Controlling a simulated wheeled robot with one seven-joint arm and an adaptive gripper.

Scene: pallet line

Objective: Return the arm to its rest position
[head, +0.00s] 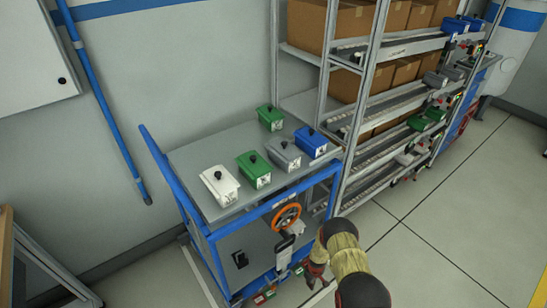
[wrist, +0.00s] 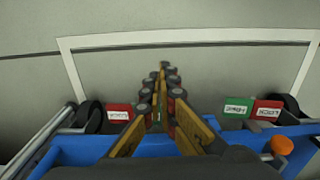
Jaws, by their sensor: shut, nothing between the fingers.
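My arm shows at the lower middle of the head view, with tan links and dark joints, in front of the cart's right front corner. My gripper (head: 316,274) hangs low beside the cart and is small and partly hidden there. In the wrist view my gripper (wrist: 162,72) has its two yellow-and-black fingers brought together at the tips, with nothing between them. It points over the floor, beyond a blue bar of the cart (wrist: 70,155).
The blue-framed cart (head: 200,255) carries white, green, grey and blue boxes, with an orange handwheel (head: 286,217) on its front. A rack (head: 360,100) with cardboard boxes stands behind right. Red (wrist: 118,112) and green (wrist: 236,108) labelled pieces sit near the fingers. Open floor (head: 455,225) lies right.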

